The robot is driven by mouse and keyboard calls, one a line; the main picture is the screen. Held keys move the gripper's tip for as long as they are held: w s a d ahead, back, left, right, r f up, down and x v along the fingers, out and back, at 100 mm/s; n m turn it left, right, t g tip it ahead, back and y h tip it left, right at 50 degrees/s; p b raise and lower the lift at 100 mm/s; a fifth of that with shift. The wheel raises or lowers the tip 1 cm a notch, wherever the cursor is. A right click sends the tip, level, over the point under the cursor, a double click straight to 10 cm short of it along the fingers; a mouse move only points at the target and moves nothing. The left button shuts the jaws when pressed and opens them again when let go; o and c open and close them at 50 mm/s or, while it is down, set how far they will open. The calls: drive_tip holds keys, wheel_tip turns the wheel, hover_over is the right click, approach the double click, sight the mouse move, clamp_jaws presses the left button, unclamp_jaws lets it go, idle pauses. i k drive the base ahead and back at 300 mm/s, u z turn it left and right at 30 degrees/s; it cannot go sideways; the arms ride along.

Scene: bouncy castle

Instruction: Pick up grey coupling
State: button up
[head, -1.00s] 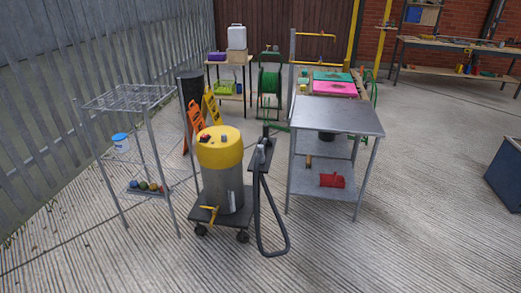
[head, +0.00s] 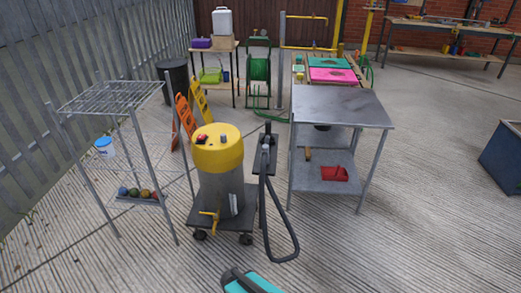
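I cannot pick out the grey coupling with certainty. A small grey piece (head: 267,146) sits on the narrow dark shelf beside the yellow-topped metal drum (head: 222,190), near the upper end of a black hose. A small grey knob-like part (head: 223,139) shows on the drum's yellow lid, beside a red and black part. Both are too small to identify. No gripper fingers show in the head view.
The drum stands on a dark wheeled cart (head: 206,219), its black hose (head: 287,250) looping low on the right. A wire rack (head: 113,97) stands left. A metal table (head: 340,106) stands right, with a red bin (head: 334,174) below. Ribbed concrete in front is clear.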

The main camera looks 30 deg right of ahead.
sight(265, 148)
drive_tip(key=u, duration=0.2)
drive_tip(key=i, duration=0.9)
drive_tip(key=u, duration=0.35)
